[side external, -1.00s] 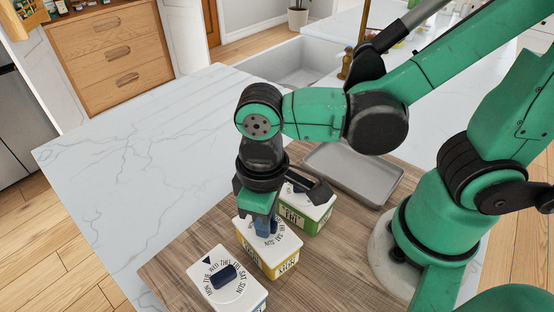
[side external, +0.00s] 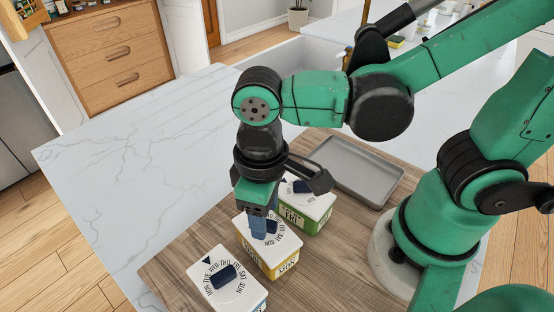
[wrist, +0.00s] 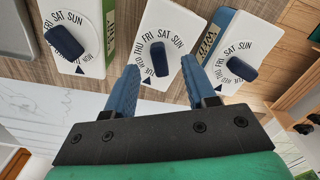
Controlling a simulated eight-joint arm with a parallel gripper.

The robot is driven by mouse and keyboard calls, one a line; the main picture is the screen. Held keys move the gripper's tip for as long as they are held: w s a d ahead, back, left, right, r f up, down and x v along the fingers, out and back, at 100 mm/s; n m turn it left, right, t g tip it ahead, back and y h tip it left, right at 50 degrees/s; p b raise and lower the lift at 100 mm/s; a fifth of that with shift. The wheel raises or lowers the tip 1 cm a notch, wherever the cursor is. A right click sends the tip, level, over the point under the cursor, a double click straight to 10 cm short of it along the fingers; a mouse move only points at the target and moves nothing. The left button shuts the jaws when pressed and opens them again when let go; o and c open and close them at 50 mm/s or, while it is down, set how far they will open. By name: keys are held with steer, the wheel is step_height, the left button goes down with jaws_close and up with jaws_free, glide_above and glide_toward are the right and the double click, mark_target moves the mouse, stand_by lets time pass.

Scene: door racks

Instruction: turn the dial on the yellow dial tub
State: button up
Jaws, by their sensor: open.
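The yellow dial tub (side external: 252,258) is the middle of three tubs, with a white lid marked with days and a dark blue dial (side external: 271,227). In the wrist view this dial (wrist: 162,62) lies between the two blue fingers, its knob slanting from upper left to lower right. A black triangle marks the lid below it. My gripper (side external: 258,232) is above the lid, and its fingers partly hide the dial in the side view. In the wrist view my gripper (wrist: 160,66) is open, with a visible gap on both sides of the knob.
A green-sided tub (side external: 306,218) stands close behind, and another white-lidded dial tub (side external: 212,267) stands in front. A grey tray (side external: 352,172) lies at the back of the wooden board (side external: 190,238). Marble counter to the left is clear.

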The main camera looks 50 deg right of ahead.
mark_target(280, 221)
steer(key=shift+r, duration=2.05)
steer(key=shift+c, duration=1.1)
steer(key=shift+d+m, duration=0.25)
steer(key=shift+m, duration=0.25)
steer(key=c, duration=0.3)
steer(key=d+m, duration=0.1)
steer(key=m, duration=0.1)
steer(key=r+m+y, duration=0.1)
steer(key=m, duration=0.1)
steer(key=d+m+g, duration=0.1)
steer(key=m, duration=0.1)
steer(key=shift+w+d+r, duration=0.15)
steer(key=shift+w+d, duration=0.2)
jaws_close()
steer(key=shift+s+f+m+g+y, duration=0.15)
steer(key=shift+f+m+y, duration=0.35)
steer(key=shift+f+m, duration=1)
steer(key=shift+s+f+m+g+y, duration=0.15)
steer(key=shift+f+m+y, duration=0.5)
steer(key=shift+m, duration=1.5)
steer(key=shift+s+f+m+y, duration=0.3)
steer(key=shift+f+m, duration=1)
steer(key=shift+m, duration=0.55)
